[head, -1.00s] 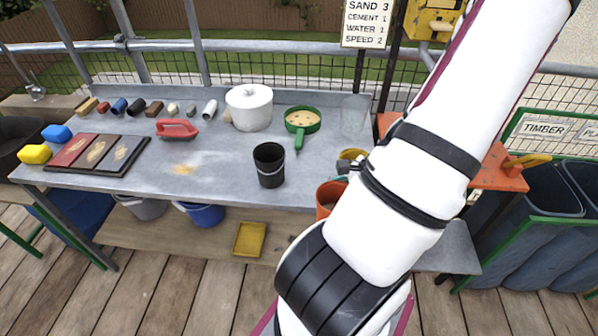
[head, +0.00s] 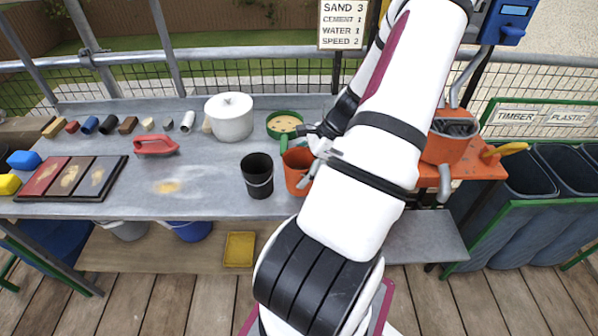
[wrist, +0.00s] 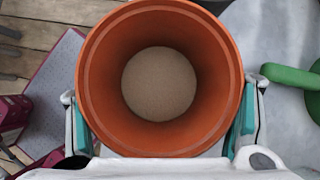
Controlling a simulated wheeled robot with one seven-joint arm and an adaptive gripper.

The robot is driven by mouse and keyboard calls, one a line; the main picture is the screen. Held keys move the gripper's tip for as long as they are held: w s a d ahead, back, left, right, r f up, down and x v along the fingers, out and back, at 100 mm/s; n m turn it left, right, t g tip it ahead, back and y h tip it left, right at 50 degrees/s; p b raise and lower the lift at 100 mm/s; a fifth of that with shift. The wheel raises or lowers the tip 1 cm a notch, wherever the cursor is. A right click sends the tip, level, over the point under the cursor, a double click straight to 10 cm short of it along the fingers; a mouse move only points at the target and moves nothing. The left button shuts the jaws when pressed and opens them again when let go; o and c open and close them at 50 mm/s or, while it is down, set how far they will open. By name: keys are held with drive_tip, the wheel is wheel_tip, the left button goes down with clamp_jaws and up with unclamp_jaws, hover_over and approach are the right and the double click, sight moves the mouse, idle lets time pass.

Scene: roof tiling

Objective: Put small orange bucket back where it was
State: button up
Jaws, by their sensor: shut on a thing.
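The small orange bucket (head: 297,172) is at the front edge of the grey table, just right of a black bucket (head: 257,176). In the wrist view the orange bucket (wrist: 222,90) fills the middle, with sandy material or a pale base at its bottom. My gripper (wrist: 160,108) is shut on it, with a teal-padded finger against each side of its wall. In the head view my gripper (head: 312,160) is at the bucket's right side, partly hidden by my arm. The bucket looks upright; I cannot tell whether its base touches the table.
A green sieve (head: 284,123) lies just behind the orange bucket. A white lidded pot (head: 229,120) and a red float (head: 156,146) stand farther left. An orange mixer (head: 447,145) is at the right. The table (head: 205,180) is clear left of the black bucket.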

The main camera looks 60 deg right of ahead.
drive_tip(key=shift+w+d+f, duration=0.2)
drive_tip(key=shift+w+d, duration=0.55)
drive_tip(key=shift+d, duration=0.25)
drive_tip(key=shift+f+p, duration=0.3)
drive_tip(key=shift+f, duration=1.35)
drive_tip(key=o, duration=1.7)
drive_tip(key=shift+f, duration=0.1)
drive_tip(key=v, duration=1.2)
